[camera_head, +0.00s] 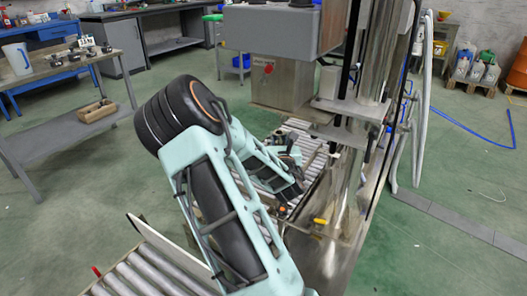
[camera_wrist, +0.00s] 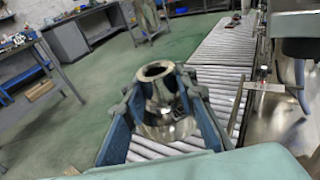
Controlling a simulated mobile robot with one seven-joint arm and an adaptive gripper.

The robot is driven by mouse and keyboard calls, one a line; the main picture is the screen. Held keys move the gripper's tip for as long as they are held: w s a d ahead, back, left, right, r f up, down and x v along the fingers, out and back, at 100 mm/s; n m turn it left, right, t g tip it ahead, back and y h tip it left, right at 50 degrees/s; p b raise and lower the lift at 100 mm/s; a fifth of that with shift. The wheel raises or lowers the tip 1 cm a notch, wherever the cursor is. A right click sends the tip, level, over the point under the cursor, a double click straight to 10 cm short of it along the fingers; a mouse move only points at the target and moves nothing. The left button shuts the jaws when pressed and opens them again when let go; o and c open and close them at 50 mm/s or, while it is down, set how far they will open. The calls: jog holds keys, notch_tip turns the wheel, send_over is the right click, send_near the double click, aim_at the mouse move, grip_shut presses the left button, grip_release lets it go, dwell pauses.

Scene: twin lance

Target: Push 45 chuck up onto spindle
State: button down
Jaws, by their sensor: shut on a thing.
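A shiny metal chuck (camera_wrist: 165,112) with a round open top stands between the two blue fingers of my gripper (camera_wrist: 160,92) in the wrist view. The fingers are shut on its sides, and it looks close to upright above the rollers. The machine also shows at the upper right of the wrist view (camera_wrist: 295,22). I cannot clearly make out the spindle.
A roller conveyor (camera_head: 150,272) runs beneath my arm and on behind the chuck (camera_wrist: 218,50). The steel column (camera_head: 352,150) stands close right of my gripper. A workbench (camera_head: 60,72) with a jug and small parts is at left. Green floor lies open around.

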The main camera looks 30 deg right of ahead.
aim_at(282, 121)
jog(key=shift+d+r, duration=0.4)
jog(key=shift+d, duration=0.05)
jog(key=shift+r+p, duration=0.8)
jog(key=shift+r, duration=0.35)
jog(key=shift+r+p, duration=1.15)
jog(key=shift+r, duration=0.6)
dwell(1.1)
jog(key=c, duration=1.5)
grip_release()
jog(key=shift+s+f, duration=0.1)
jog(key=shift+f, duration=0.1)
jog(key=v, duration=1.2)
jog(key=shift+a, duration=0.2)
jog(key=shift+d+r, duration=0.1)
